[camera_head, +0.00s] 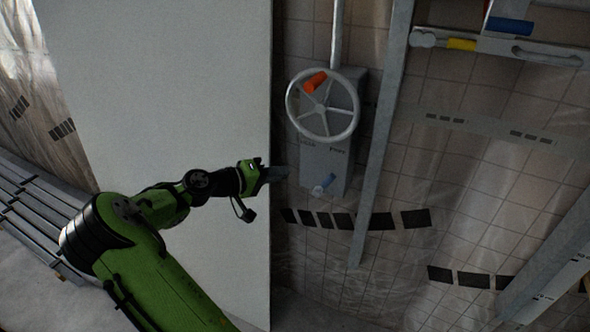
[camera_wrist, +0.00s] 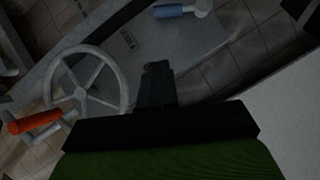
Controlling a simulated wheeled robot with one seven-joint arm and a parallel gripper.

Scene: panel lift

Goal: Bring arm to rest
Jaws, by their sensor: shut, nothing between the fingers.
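My green arm reaches in from the lower left in the head view. My gripper (camera_head: 277,173) is at its end, pointing right, in front of the right edge of a large pale panel (camera_head: 165,140). In the wrist view my gripper (camera_wrist: 156,68) has its dark fingers together with nothing between them. A grey box with a handwheel (camera_head: 323,104) and an orange knob (camera_head: 315,82) is just beyond the fingertips. I cannot tell the exact gap. The wheel also shows at the left in the wrist view (camera_wrist: 84,100).
A blue-gripped lever (camera_head: 323,186) sticks out low on the box, close to my gripper. A diagonal grey bar (camera_head: 383,135) stands right of the box. A frame with yellow (camera_head: 462,44) and blue (camera_head: 509,25) grips is at the upper right. Metal rails (camera_head: 40,215) lie at the left.

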